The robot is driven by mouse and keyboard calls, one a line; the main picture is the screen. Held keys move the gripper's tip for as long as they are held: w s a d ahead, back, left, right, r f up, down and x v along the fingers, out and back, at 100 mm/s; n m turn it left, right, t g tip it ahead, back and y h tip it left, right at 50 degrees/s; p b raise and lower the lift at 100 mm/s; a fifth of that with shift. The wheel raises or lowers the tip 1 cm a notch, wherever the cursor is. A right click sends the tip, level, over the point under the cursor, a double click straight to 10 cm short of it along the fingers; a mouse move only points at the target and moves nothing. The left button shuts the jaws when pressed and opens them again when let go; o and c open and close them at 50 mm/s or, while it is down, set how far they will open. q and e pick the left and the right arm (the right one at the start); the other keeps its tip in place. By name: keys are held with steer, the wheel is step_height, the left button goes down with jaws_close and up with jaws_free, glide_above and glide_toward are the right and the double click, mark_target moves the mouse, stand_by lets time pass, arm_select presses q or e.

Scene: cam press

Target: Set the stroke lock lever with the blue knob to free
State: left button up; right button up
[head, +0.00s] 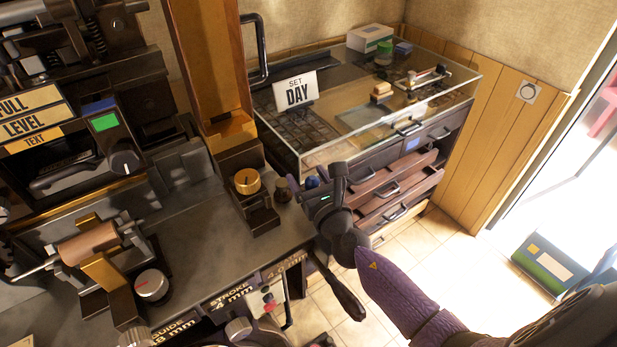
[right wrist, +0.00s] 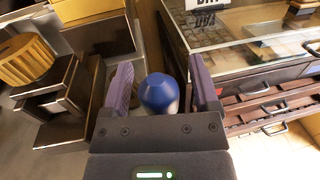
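The blue knob (head: 312,182) of the stroke lock lever stands just off the right edge of the press bench. My right gripper (head: 321,186) is at it, coming from the lower right. In the right wrist view the blue knob (right wrist: 158,92) is between the two purple fingers (right wrist: 162,88), with a narrow gap visible on each side. The gripper is open around it. The lever's arm below the knob and any free or locked marking are hidden. My left gripper is not in view.
A brass knob (head: 247,181) on a dark block stands left of the gripper. A black handle (head: 338,290) juts from the bench front below it. A glass-topped cabinet (head: 460,93) with open drawers (head: 402,187) stands behind.

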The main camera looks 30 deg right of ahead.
jaws_close()
stand_by(0.4)
stand_by(0.4)
stand_by(0.5)
